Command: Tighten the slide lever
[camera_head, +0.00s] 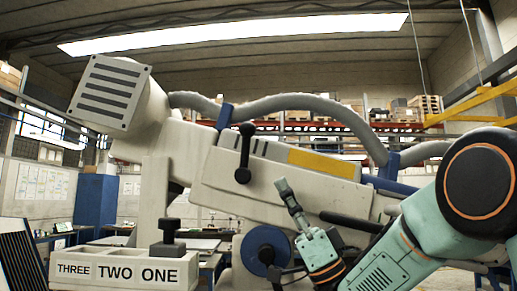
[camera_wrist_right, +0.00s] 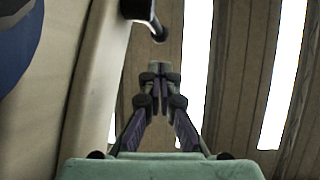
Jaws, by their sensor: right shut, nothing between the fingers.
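The microscope arm is a large beige machine body (camera_head: 275,170) running across the head view. A black lever (camera_head: 245,152) with a rounded knob at each end stands nearly upright on its side; I take it for the slide lever. My right gripper (camera_head: 283,187) is shut and empty, pointing up, to the right of and slightly below the lever's lower knob in the picture. In the right wrist view the shut fingertips (camera_wrist_right: 155,70) lie below a black lever end (camera_wrist_right: 158,34), with a visible gap between them. My left gripper is not in view.
A blue round wheel (camera_head: 265,250) sits low on the machine, left of my right wrist. A beige block marked THREE TWO ONE (camera_head: 120,271) with a black knob (camera_head: 167,238) stands at front left. Grey hoses (camera_head: 300,103) arch above the body.

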